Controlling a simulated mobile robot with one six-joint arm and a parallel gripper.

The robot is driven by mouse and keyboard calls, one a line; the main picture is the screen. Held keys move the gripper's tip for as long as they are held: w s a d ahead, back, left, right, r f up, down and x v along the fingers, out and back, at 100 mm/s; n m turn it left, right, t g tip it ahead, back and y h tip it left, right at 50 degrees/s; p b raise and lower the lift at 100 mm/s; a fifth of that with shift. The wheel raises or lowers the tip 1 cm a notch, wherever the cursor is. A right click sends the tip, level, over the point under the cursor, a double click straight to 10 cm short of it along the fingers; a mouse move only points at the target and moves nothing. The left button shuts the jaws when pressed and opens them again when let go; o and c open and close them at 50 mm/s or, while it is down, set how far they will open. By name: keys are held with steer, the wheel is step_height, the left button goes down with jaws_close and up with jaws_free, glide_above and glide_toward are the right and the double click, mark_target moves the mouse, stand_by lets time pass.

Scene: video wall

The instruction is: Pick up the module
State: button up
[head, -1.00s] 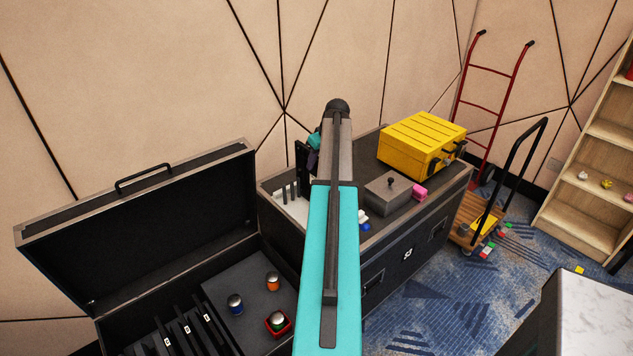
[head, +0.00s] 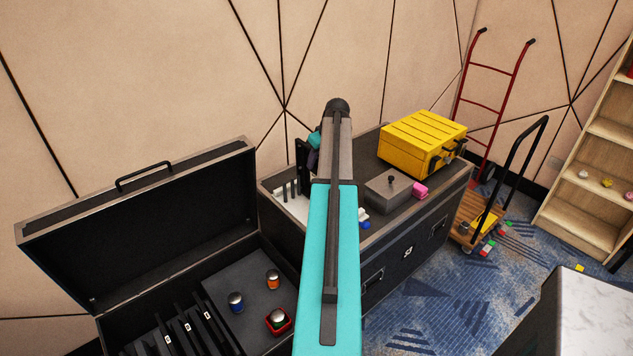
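My teal and grey arm reaches over the black equipment case by the wall, and its forward end hides most of my gripper (head: 314,150). Only a small teal and dark part of it shows left of the arm. A dark upright panel (head: 302,158), which may be the module, stands beside it above a white slotted rack (head: 292,206). I cannot tell whether the gripper touches or holds this panel, and the fingers are hidden. Several black labelled modules (head: 189,330) stand in slots in the open case (head: 140,235) at lower left.
The equipment case also bears a grey box (head: 388,194) with a knob, a pink block (head: 420,190) and a yellow toolbox (head: 422,140). Coloured knobs (head: 236,301) sit in the open case. A wooden trolley (head: 470,225), red hand truck (head: 492,105) and shelf (head: 590,160) stand right.

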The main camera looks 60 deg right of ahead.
steer(key=shift+f, duration=0.15)
stand_by(0.4)
jaws_close()
stand_by(1.3)
